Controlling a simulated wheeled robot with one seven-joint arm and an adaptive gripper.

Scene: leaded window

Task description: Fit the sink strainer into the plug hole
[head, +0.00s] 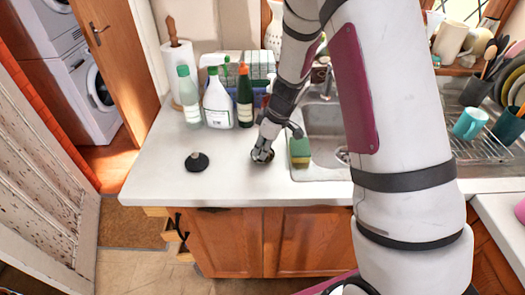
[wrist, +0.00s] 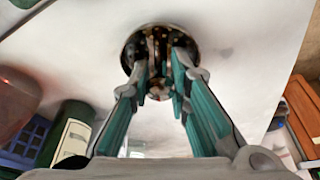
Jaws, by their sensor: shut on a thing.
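The sink strainer (wrist: 131,53) is a round metal cup at the top of the wrist view, and its middle sits between my fingertips. My gripper (wrist: 161,82) is shut on it. In the head view my gripper (head: 263,152) is low over the white worktop, left of the sink, with the strainer (head: 262,158) just under it. I cannot tell whether the strainer touches the worktop. The steel sink (head: 322,122) is to the right, partly hidden by my arm. A shiny round part in it, apparently the plug hole (head: 342,154), shows at my arm's edge.
A green and yellow sponge (head: 300,151) lies at the sink's left edge, between my gripper and the basin. A black plug (head: 197,161) lies to the left. Bottles (head: 217,103) stand behind, with a tap (head: 327,85) behind the sink. The front left worktop is clear.

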